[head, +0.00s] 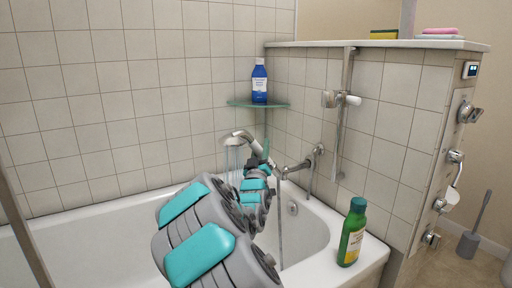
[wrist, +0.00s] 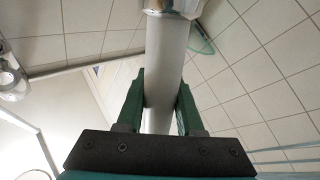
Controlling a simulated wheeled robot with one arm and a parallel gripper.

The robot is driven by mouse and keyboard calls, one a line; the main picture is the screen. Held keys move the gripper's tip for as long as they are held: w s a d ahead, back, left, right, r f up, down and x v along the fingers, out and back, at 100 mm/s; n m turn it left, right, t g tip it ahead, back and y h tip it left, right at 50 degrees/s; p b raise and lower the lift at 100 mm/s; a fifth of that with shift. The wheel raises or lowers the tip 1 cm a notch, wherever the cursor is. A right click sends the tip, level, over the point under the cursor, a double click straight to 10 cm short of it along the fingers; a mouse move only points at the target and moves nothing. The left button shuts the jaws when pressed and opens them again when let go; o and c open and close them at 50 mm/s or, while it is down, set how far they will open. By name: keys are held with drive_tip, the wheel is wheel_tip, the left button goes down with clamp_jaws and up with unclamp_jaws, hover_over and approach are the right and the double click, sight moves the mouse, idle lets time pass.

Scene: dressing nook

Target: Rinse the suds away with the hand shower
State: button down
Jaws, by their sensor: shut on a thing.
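My gripper (head: 259,163) is shut on the hand shower (head: 240,136), above the bathtub (head: 335,224). In the wrist view the grey handle of the hand shower (wrist: 165,65) runs between the two green fingers of my gripper (wrist: 162,100). The shower head tilts down to the left, and thin streams of water (head: 232,158) fall from it toward the tub. The hose hangs below the handle into the tub. My arm hides much of the tub floor, and I cannot make out any suds in these views.
A green bottle (head: 352,232) stands on the tub's front right rim. A blue bottle (head: 259,82) stands on a glass corner shelf (head: 240,104). The tap (head: 296,167) and a wall rail with a holder (head: 341,98) are on the right wall.

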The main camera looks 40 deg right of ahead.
drive_tip(key=shift+s+d+p, duration=0.25)
drive_tip(key=shift+d+p, duration=0.05)
drive_tip(key=shift+d, duration=0.65)
drive_tip(key=shift+r, duration=0.2)
drive_tip(key=shift+m+g, duration=0.6)
drive_tip(key=shift+m, duration=0.2)
drive_tip(key=shift+s+a+r+p, duration=0.15)
drive_tip(key=shift+s+r+p, duration=0.1)
drive_tip(key=shift+r, duration=0.9)
drive_tip(key=shift+s+a+r+p, duration=0.15)
drive_tip(key=shift+s+r+p, duration=0.15)
drive_tip(key=shift+r, duration=0.8)
drive_tip(key=shift+s+a+r+p, duration=0.15)
drive_tip(key=shift+s+r+p, duration=0.1)
drive_tip(key=shift+r, duration=0.9)
drive_tip(key=s+a+r+m+g+y+p, duration=0.1)
drive_tip(key=s+r, duration=0.1)
drive_tip(key=r, duration=0.8)
drive_tip(key=s+a+r+m+g+y+p, duration=0.1)
drive_tip(key=s+r+m, duration=0.1)
drive_tip(key=r, duration=0.9)
drive_tip(key=s+a+r+m+g+p, duration=0.1)
drive_tip(key=s+a+r+m+p, duration=0.1)
drive_tip(key=r, duration=0.9)
drive_tip(key=shift+s+g+y, duration=0.4)
drive_tip(key=shift+s, duration=0.2)
